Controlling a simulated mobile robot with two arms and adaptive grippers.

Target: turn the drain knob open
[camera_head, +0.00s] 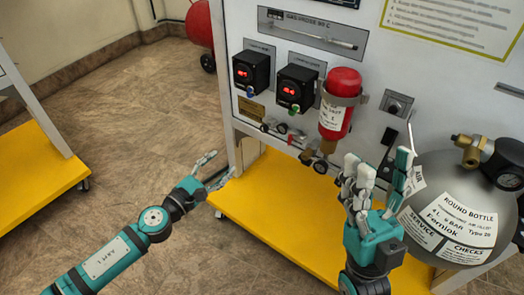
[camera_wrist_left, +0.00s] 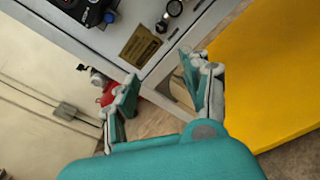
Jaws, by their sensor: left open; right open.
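Below the red cylinder (camera_head: 340,100) on the panel is a brass valve (camera_head: 320,165) with small round fittings; I cannot tell which part is the drain knob. My left gripper (camera_head: 219,167) is open and empty, left of the panel's lower edge and apart from the fittings. My right gripper (camera_head: 380,172) is open and empty, in front of the panel between the red cylinder and the round bottle.
Two black display boxes (camera_head: 251,72) (camera_head: 295,86) with blue and green knobs sit above the fittings. A large grey round bottle (camera_head: 440,175) stands at right. The yellow base shelf (camera_head: 270,215) extends below the panel.

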